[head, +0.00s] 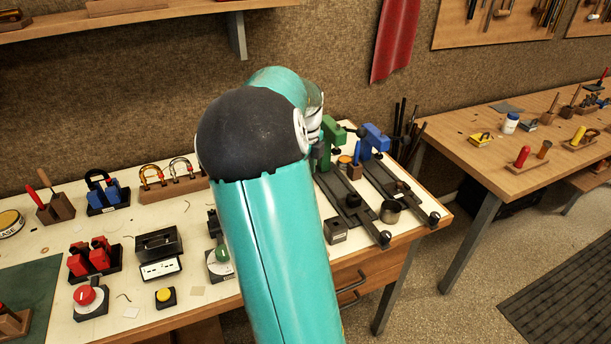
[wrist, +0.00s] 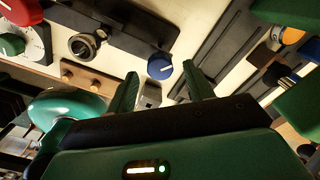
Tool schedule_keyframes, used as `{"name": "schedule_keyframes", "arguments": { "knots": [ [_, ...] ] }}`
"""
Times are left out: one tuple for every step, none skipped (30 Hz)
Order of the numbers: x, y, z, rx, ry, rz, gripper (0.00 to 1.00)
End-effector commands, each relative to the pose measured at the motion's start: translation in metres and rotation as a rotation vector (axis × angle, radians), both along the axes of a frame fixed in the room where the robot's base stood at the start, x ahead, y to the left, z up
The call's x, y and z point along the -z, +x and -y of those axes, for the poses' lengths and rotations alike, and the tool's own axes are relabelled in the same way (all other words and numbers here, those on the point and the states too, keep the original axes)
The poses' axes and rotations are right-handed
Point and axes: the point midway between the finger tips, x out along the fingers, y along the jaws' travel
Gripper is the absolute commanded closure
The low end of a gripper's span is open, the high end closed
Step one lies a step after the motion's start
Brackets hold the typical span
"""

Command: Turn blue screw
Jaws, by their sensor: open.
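In the wrist view a round blue knob-like head with a white mark, which I take as the blue screw (wrist: 160,67), shows just beyond the gap between my fingertips. My gripper (wrist: 160,84) is open, with its two green fingers apart and nothing between them. The blue head appears apart from both fingers; its exact depth is hard to tell. In the head view my teal arm covers my gripper, and I cannot make out this blue head there.
A green clamp (head: 331,136) and a blue clamp (head: 375,138) stand on dark rails at the bench's right end. A metal cup (head: 390,211) sits near the front edge.

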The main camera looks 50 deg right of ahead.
Motion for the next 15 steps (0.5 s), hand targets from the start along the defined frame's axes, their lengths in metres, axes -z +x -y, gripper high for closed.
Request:
{"name": "schedule_keyframes", "arguments": {
  "knots": [
    [-0.01,0.0,0.0,-0.001,-0.004,0.004,0.48],
    [-0.016,0.0,0.0,-0.001,-0.003,0.003,0.48],
    [-0.024,0.0,0.001,-0.001,-0.004,0.004,0.48],
    [-0.031,0.0,0.001,-0.001,-0.004,0.004,0.48],
    [-0.038,0.0,0.001,0.0,-0.005,0.004,0.48],
    [-0.047,0.0,0.001,0.0,-0.004,0.004,0.48],
    [-0.054,0.0,0.001,0.0,-0.004,0.004,0.48],
    [-0.06,0.0,0.0,0.0,-0.003,0.003,0.48],
    [-0.069,0.0,0.0,0.0,-0.004,0.004,0.48],
    [-0.076,0.0,0.0,-0.001,-0.003,0.002,0.48],
    [-0.082,0.001,0.0,-0.001,-0.004,0.003,0.48],
    [-0.09,0.0,0.0,-0.001,-0.003,0.002,0.48],
    [-0.096,0.0,0.0,-0.001,-0.004,0.003,0.48],
    [-0.1,0.0,0.0,-0.001,-0.002,0.001,0.48],
    [-0.106,0.0,0.0,0.0,-0.003,0.001,0.48]
  ]
}}
